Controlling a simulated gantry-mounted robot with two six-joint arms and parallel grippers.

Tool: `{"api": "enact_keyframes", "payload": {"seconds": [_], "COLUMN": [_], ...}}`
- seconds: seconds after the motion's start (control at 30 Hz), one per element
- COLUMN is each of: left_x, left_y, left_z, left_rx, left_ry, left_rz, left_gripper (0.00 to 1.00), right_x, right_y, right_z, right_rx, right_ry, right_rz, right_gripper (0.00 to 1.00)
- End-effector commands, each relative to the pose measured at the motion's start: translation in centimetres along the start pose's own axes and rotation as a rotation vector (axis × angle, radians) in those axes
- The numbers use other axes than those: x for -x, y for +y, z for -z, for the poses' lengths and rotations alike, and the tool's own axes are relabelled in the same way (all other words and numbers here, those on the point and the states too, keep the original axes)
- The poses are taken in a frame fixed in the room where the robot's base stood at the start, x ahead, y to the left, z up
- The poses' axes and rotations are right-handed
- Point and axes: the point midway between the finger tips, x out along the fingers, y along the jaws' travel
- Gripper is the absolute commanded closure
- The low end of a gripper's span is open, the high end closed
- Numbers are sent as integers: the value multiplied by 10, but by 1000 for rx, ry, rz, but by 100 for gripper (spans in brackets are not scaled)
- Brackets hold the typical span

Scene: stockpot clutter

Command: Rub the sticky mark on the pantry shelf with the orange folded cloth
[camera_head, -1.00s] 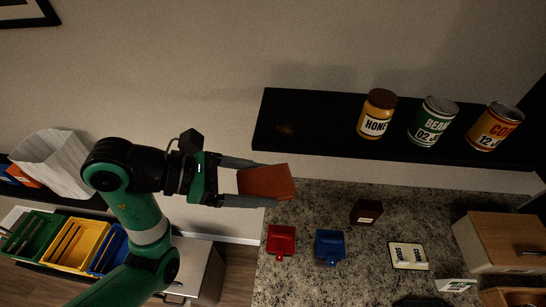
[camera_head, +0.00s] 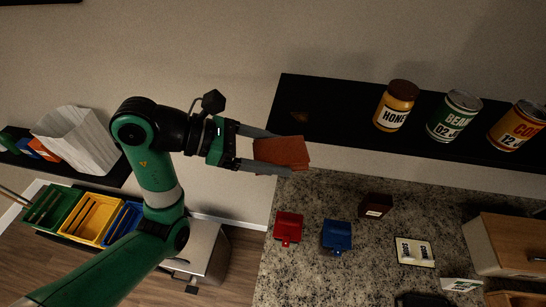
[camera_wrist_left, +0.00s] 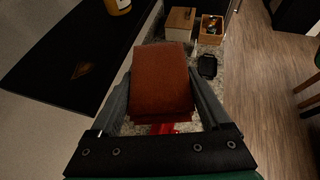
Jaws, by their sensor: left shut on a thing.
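The orange folded cloth (camera_head: 282,153) is held between the fingers of my left gripper (camera_head: 285,153), which is shut on it. It also shows in the left wrist view (camera_wrist_left: 160,82), between both fingers. The pantry shelf (camera_head: 345,125) is the black board on the wall. The sticky mark (camera_head: 299,116) is a faint brown patch near the shelf's left end; it also shows in the left wrist view (camera_wrist_left: 82,70). The cloth is near the shelf's front left part, apart from the mark. My right gripper is not in view.
A honey jar (camera_head: 395,106), a green bean can (camera_head: 453,115) and an orange can (camera_head: 519,127) stand on the shelf to the right of the mark. Below is a granite counter (camera_head: 310,270) with a red scoop (camera_head: 288,228), a blue scoop (camera_head: 337,236) and a dark box (camera_head: 376,205).

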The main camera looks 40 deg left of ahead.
Motion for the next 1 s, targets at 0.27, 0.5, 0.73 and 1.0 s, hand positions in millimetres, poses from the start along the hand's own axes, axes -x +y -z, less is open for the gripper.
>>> {"api": "enact_keyframes", "payload": {"seconds": [0.27, 0.5, 0.73, 1.0], "left_x": [-12, -22, -32, -44], "left_y": [38, 70, 101, 136], "left_z": [-2, -3, -6, -7], "left_rx": [3, 2, 2, 2], "left_ry": [1, 0, 0, 1], "left_rz": [0, -1, -1, 0], "left_gripper": [68, 68, 68, 68], "right_x": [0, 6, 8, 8], "right_y": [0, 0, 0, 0], "right_z": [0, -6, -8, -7], "right_rx": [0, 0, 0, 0], "right_ry": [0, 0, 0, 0], "right_rz": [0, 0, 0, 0], "right_gripper": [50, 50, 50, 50]}}
